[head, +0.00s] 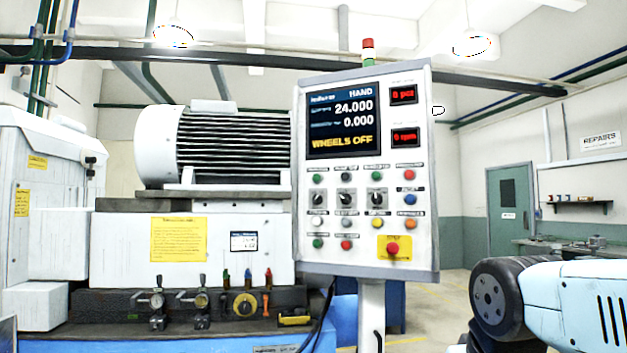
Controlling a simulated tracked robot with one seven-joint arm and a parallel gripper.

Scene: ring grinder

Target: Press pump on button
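The control panel (367,262) stands upright on a post in the middle of the head view. It carries several rows of coloured buttons and black rotary knobs. Green buttons sit at the top left (317,178), top middle (376,176) and bottom left (318,243) of the button field. A red button (346,245) is beside the bottom green one. The labels over the buttons are too small to read surely, so I cannot tell which is pump on. Only my arm shows, at the lower right, apart from the panel; my gripper is out of view.
The panel screen (345,120) reads HAND and WHEELS OFF. A red emergency button (392,249) on a yellow plate is at the panel's lower right. The grinder with a large motor (222,146) stands left. Open floor (445,300) lies between panel and arm.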

